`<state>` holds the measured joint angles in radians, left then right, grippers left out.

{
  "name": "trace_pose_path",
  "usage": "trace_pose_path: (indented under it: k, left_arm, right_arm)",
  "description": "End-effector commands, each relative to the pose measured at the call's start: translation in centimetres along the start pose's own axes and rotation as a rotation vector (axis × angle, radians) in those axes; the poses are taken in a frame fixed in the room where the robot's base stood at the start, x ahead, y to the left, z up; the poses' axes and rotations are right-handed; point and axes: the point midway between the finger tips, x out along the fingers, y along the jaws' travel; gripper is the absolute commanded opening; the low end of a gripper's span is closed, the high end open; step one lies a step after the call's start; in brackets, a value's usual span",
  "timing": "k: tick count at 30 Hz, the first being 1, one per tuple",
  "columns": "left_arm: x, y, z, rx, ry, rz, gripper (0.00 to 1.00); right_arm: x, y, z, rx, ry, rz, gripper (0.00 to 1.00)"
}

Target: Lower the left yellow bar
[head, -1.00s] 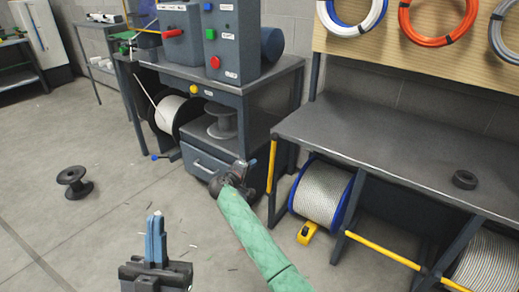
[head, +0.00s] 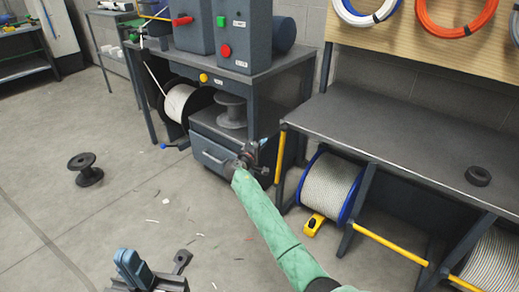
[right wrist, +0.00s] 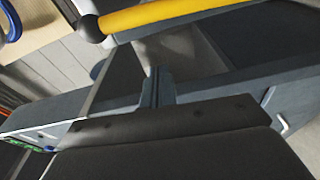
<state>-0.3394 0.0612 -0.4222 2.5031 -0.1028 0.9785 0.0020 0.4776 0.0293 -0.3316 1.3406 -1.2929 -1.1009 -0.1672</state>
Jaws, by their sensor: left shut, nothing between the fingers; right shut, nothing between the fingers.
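The left yellow bar (head: 280,157) stands upright at the left front of the workbench, just right of the drawer cabinet. In the right wrist view it crosses the top (right wrist: 165,14), with a dark ball near its left end. My right gripper (head: 254,150), on the green-sleeved arm, is shut and empty just left of the bar. In the right wrist view its fingertips (right wrist: 156,84) are apart from the bar. My left gripper (head: 130,262) is shut and empty, low over the floor at the bottom left. A second yellow bar (head: 390,243) slopes low across the bench front to the right.
A blue-rimmed cable reel (head: 330,187) sits under the workbench (head: 400,135), with a yellow stop (head: 313,224) on the floor before it. The machine cabinet's drawer (head: 213,158) is left of the bar. An empty spool (head: 85,170) stands on open floor.

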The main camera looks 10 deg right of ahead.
Motion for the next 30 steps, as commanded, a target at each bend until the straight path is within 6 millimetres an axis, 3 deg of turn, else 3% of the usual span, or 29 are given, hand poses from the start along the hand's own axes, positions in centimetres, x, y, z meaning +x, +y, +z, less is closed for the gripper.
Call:
trace_pose_path:
  k: [4,14,24,30]
  left_arm:
    - [-0.3,0.1,0.1,-0.008,0.002,-0.003,0.0]
    - [-0.5,0.2,0.1,-0.018,0.004,-0.009,0.0]
    - [-0.5,0.2,0.1,-0.022,0.006,-0.01,0.0]
    - [-0.5,0.2,0.2,-0.023,0.007,-0.01,0.0]
  right_arm:
    - [2.4,0.0,0.0,0.001,0.0,0.001,0.0]
    - [5.9,0.0,0.0,0.0,0.0,0.001,0.0]
    - [4.6,-0.1,3.1,0.001,0.0,0.0,0.0]
    - [4.4,0.0,3.8,0.002,0.0,0.0,0.0]
